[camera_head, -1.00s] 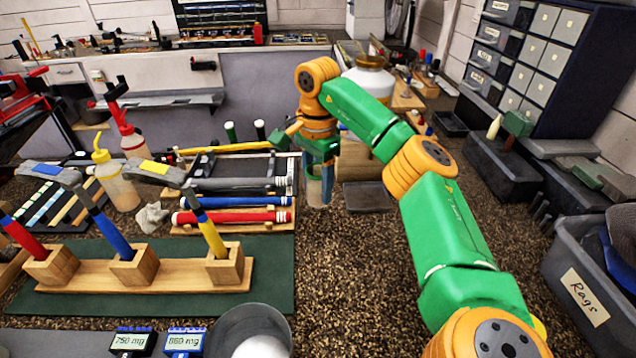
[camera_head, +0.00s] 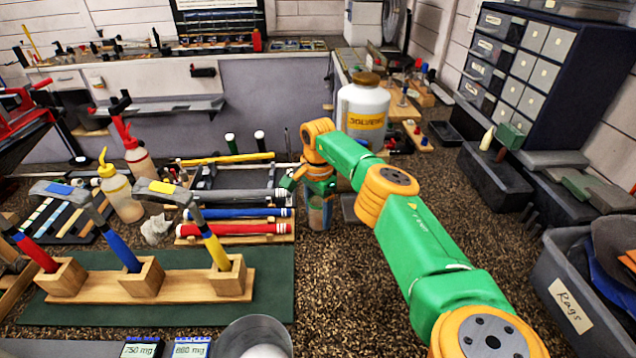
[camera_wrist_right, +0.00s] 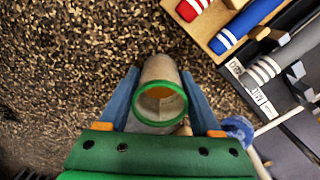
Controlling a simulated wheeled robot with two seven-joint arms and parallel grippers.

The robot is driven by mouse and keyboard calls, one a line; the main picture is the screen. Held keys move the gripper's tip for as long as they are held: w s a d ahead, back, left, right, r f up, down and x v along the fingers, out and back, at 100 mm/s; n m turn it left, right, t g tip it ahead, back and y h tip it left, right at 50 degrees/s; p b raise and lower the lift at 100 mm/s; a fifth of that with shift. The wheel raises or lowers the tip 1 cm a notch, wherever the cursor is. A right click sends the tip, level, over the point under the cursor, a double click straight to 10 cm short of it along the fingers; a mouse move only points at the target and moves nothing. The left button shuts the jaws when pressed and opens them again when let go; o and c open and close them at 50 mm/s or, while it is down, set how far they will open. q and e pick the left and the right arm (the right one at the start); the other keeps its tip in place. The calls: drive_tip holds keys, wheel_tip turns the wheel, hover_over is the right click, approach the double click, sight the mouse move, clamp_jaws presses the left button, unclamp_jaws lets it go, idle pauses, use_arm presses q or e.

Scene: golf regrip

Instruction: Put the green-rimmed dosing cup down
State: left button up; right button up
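The green-rimmed dosing cup (camera_wrist_right: 160,104) is between the two blue fingers of my right gripper (camera_wrist_right: 160,80) in the right wrist view. Its green rim faces the camera, and the fingers press against both sides. In the head view the translucent cup (camera_head: 319,216) hangs upright below my right gripper (camera_head: 319,198), right of the wooden rack with the red and blue grips. Its base is at or close to the speckled bench top; I cannot tell whether it touches. My left gripper is not in view.
Red (camera_head: 230,230) and blue (camera_head: 236,213) grips lie on the rack left of the cup. A solvent jar (camera_head: 363,112) stands behind my arm. A metal bowl (camera_head: 253,335) is at the front. Speckled bench is clear in front of the cup.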

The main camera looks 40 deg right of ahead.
drive_tip(key=shift+o, duration=1.1)
drive_tip(key=shift+r, duration=0.35)
wheel_tip(320, 180, up, 12)
drive_tip(key=p, duration=0.1)
drive_tip(key=shift+p, duration=0.3)
drive_tip(key=shift+f, duration=0.15)
